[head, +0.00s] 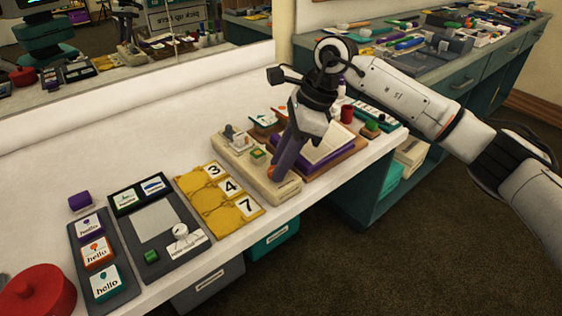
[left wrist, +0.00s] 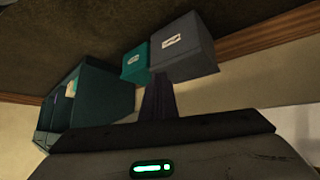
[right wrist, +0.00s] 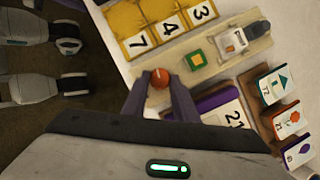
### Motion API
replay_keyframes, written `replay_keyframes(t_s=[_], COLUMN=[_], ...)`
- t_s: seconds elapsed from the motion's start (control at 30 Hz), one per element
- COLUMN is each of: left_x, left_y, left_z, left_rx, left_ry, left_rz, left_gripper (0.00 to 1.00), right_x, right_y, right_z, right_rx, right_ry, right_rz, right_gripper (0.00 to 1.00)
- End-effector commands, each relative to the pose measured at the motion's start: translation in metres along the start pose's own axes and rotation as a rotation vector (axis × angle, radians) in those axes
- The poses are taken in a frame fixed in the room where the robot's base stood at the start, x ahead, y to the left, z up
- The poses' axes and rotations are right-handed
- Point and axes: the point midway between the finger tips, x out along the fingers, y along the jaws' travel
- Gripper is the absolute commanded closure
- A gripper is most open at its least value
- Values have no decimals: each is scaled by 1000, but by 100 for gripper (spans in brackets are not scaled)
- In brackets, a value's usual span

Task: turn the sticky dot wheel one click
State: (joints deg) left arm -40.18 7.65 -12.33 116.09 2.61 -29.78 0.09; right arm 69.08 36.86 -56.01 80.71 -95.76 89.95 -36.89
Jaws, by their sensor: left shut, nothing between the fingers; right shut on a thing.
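The sticky dot wheel appears as a small round orange piece (head: 271,173) at the near end of a long beige base (head: 288,190); in the right wrist view the orange piece (right wrist: 158,77) sits between my fingertips. My right gripper (head: 277,168) points down over this end and is shut on the orange piece; the gripper (right wrist: 158,88) also shows in the right wrist view. My left gripper (left wrist: 158,92) is shut and empty, away from the counter.
The yellow number board (head: 218,204) lies left of the base, and a wooden tray with a purple-edged book (head: 326,146) lies close on its right. A dark board (head: 128,225) and a red round pot (head: 38,292) are farther left. The counter behind is clear.

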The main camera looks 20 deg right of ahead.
Motion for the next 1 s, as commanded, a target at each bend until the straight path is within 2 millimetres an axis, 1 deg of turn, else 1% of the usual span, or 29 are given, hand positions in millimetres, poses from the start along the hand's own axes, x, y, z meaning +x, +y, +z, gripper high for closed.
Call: replay_keyframes(t_s=[0.1, 0.33, 0.83, 0.87, 0.93, 0.97, 1.0], left_x=[0, 1, 2, 2, 2, 2, 2], left_y=[-1, -1, -2, -2, -2, -2, -2], left_z=[-2, -5, -4, -4, -4, -4, -4], left_rx=[1, 3, 4, 3, 3, 3, 3], left_ry=[3, 9, 7, 7, 6, 6, 6], left_rz=[-1, -2, -3, -2, -2, -2, -2], left_gripper=[100, 100, 100, 100, 100, 100, 100], right_x=[-1, -1, -1, -1, -1, -1, -1], right_y=[-2, -2, -2, -2, -2, -2, -2], right_z=[1, 1, 1, 1, 1, 1, 1], right_rx=[-53, -115, -129, -129, -129, -128, -128], right_ry=[-1, 1, 2, 2, 2, 3, 3], right_rz=[19, 42, 49, 49, 49, 50, 50], right_gripper=[96, 96, 96, 71, 59, 55, 55])
